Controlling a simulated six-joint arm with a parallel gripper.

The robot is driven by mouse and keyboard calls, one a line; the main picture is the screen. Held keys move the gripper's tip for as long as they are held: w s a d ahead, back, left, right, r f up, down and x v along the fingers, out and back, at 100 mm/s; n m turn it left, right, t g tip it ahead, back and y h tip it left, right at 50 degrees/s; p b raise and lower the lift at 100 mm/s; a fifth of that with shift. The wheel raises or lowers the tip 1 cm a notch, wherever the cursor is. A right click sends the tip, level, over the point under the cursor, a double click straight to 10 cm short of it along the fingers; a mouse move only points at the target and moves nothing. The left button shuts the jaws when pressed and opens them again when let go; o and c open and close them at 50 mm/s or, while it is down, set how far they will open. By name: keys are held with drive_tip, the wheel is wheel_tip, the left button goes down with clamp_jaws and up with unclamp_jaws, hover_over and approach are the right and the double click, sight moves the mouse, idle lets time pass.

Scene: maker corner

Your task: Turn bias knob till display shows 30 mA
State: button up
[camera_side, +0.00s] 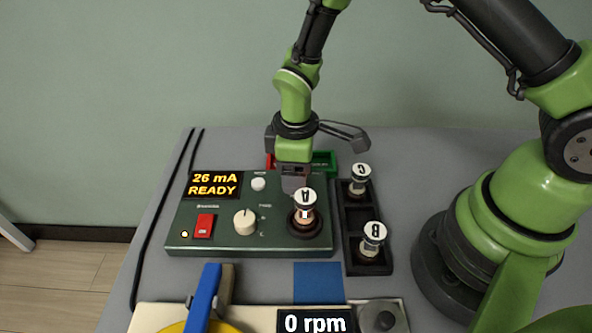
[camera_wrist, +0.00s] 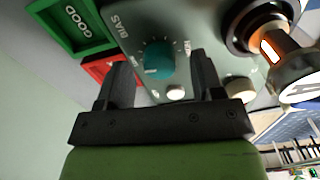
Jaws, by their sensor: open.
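The teal bias knob (camera_wrist: 158,60) shows in the wrist view on the tester panel, under the printed word BIAS. My gripper (camera_wrist: 161,68) is open, with one finger on either side of the knob; I cannot tell whether they touch it. In the side view my gripper (camera_side: 295,180) points down at the back right of the green tester (camera_side: 275,187), behind tube A, and the bias knob is hidden there. The display (camera_side: 214,184) reads 26 mA READY.
Tube A (camera_side: 306,202) stands in the tester socket, close in front of my gripper. Tubes B (camera_side: 374,236) and C (camera_side: 360,175) stand in a black rack (camera_side: 358,219) to the right. Green (camera_wrist: 75,25) and red (camera_wrist: 99,70) bins lie behind the tester.

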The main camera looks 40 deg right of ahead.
drive_tip(key=shift+f, duration=0.4)
drive_tip(key=c, duration=0.9)
drive_tip(key=m, duration=0.4)
drive_tip(key=shift+m, duration=1.8)
